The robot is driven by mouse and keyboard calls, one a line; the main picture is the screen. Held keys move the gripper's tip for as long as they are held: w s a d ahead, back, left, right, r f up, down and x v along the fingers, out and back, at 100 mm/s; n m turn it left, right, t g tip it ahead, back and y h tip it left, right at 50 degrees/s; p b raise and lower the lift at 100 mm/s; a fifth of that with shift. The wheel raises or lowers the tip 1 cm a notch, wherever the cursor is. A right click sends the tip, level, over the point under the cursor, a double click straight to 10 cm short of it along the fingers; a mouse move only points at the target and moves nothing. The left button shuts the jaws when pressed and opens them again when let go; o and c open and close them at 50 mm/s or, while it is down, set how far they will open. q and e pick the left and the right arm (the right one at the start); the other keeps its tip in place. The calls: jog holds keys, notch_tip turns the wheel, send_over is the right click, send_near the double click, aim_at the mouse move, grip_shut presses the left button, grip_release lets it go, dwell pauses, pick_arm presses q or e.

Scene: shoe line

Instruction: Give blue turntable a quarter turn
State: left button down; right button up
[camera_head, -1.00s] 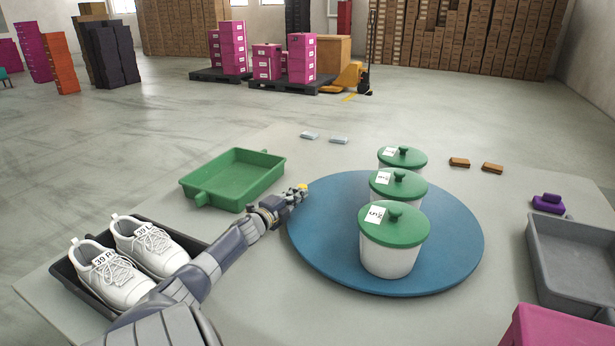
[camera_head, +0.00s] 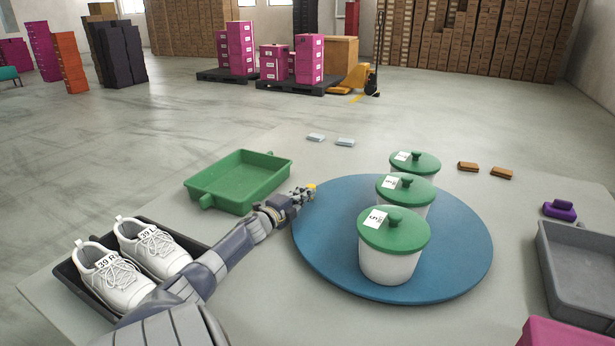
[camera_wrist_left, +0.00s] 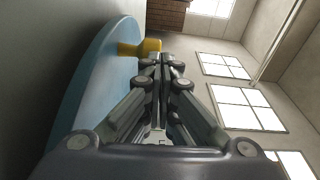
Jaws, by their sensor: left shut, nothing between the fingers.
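The blue turntable (camera_head: 335,250) lies on the grey table in the head view, with white tubs under green lids in a row on it: back (camera_head: 415,162), middle (camera_head: 404,188) and front (camera_head: 393,260). A yellow peg (camera_head: 311,187) stands at its left rim. My left gripper (camera_head: 304,193) is shut and empty, right beside the peg on its near left side. In the left wrist view the peg (camera_wrist_left: 150,46) is just beyond the shut fingertips (camera_wrist_left: 162,64), and the turntable (camera_wrist_left: 100,80) fills the left. I cannot tell whether they touch. My right gripper is out of view.
A green tray (camera_head: 202,188) is behind my left forearm. A black tray (camera_head: 200,246) with white shoes (camera_head: 112,275) is at left. A grey bin (camera_head: 565,290), purple brush-like item (camera_head: 559,209) and pink box (camera_head: 565,334) are at right. Small brown blocks (camera_head: 468,166) lie behind.

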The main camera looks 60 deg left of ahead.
pick_arm(q)
notch_tip(320, 180, up, 10)
jog(key=shift+f, duration=0.25)
